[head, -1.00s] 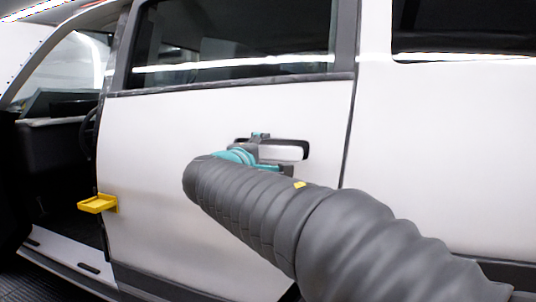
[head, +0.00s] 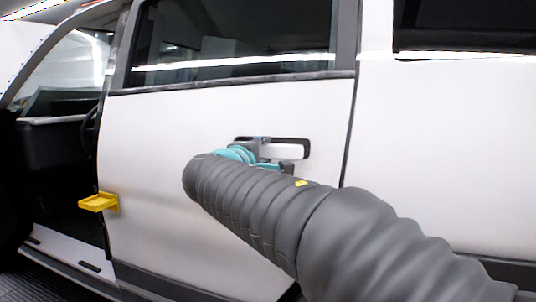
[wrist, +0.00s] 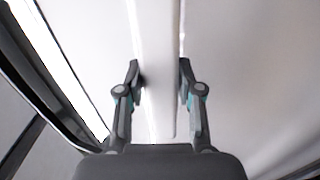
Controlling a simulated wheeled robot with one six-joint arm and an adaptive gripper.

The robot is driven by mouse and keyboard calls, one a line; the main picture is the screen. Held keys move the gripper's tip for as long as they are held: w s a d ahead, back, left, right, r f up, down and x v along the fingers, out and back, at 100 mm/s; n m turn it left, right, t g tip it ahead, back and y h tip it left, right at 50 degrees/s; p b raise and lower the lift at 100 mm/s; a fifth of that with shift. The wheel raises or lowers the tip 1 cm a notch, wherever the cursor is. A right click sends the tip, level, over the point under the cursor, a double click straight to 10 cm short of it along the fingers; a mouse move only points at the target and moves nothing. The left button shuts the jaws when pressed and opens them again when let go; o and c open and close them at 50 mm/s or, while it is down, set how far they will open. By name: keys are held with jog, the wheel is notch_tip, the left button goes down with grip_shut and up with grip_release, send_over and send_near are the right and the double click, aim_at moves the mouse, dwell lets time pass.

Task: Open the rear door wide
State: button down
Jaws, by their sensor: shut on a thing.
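The white rear door (head: 165,180) fills the middle of the head view, with a dark window above. It sits about flush with the body panel behind it, with a dark seam at its right edge. Its handle (head: 283,151) is a light bar in a dark recess near that edge. My gripper (head: 257,150) is at the handle, mostly hidden behind my sleeved arm. In the wrist view, the fingers of my gripper (wrist: 160,88) are on both sides of the light handle bar (wrist: 157,100), shut on it.
A yellow bracket (head: 98,202) sticks out at the door's front edge. The front doorway (head: 65,165) on the left stands open, with a dark interior and a sill (head: 70,262). The white rear body panel (head: 450,150) lies to the right.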

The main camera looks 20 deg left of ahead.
jog(key=shift+s+a+f+b, duration=0.1)
jog(key=shift+s+b, duration=0.2)
jog(key=shift+s, duration=0.45)
jog(key=shift+m+h, duration=0.4)
jog(key=shift+h, duration=0.4)
jog(key=shift+s+a+b, duration=0.2)
jog(key=shift+s+b, duration=0.05)
jog(key=shift+s, duration=0.8)
jog(key=shift+s+a+b, duration=0.15)
jog(key=shift+s+b, duration=0.1)
jog(key=shift+s, duration=0.75)
jog(key=shift+s, duration=0.1)
jog(key=shift+m+h, duration=0.4)
jog(key=shift+h, duration=0.2)
jog(key=shift+v, duration=2.05)
jog(key=shift+a, duration=0.1)
jog(key=shift+s, duration=0.1)
jog(key=shift+m+g+h, duration=0.4)
jog(key=shift+h, duration=0.2)
jog(key=shift+v, duration=2.1)
jog(key=shift+a, duration=0.1)
